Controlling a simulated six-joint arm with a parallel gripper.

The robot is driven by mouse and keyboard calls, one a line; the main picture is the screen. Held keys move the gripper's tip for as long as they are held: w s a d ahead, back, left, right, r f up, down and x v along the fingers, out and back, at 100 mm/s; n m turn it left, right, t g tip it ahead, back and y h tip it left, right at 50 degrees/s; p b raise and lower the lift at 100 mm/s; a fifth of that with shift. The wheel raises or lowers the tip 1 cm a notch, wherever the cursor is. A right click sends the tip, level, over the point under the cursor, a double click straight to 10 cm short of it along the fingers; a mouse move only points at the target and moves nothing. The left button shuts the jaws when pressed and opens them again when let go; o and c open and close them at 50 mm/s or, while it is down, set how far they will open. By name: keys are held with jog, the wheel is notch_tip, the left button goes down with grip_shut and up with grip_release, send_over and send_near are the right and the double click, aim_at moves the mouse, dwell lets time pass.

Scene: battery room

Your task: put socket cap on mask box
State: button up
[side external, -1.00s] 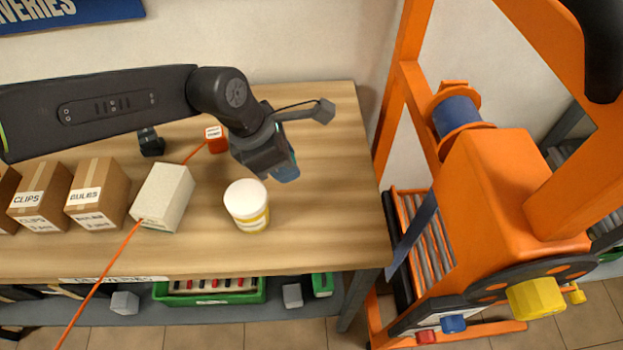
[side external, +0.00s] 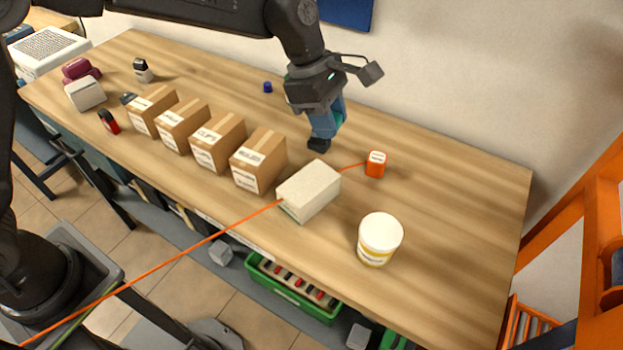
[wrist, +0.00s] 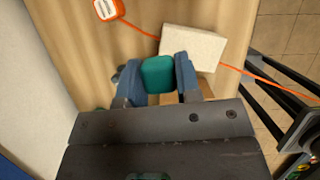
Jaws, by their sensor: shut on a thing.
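My gripper (side external: 325,128) points down over the table, behind the white box. Its blue fingers (wrist: 158,80) are shut on a rounded teal piece (wrist: 158,73), which I take to be the socket cap. A sliver of teal (side external: 338,122) shows between the fingers in the side view. The plain white box (side external: 309,190), which I take to be the mask box, sits on the table in front and slightly left of the gripper. In the wrist view the white box (wrist: 195,47) lies just beyond the fingers. No lettering on it can be read.
A black object (side external: 318,145) is just under the fingers. An orange-white block (side external: 376,164) stands right, with an orange cord (side external: 210,238) running past the white box. Labelled cartons (side external: 258,160) line up left. A white tub (side external: 380,238) stands right. The table's right end is clear.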

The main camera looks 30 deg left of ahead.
jog(key=s+a+r+m, duration=0.1)
jog(key=s+a, duration=0.1)
jog(key=a, duration=0.4)
jog(key=s+a+r, duration=0.2)
jog(key=a, duration=0.5)
send_over(314, 184)
jog(key=a, duration=0.2)
jog(key=f, duration=0.7)
jog(key=shift+d+f, duration=0.2)
jog(key=shift+f, duration=2.05)
jog(key=shift+f, duration=0.15)
jog(key=o, duration=0.9)
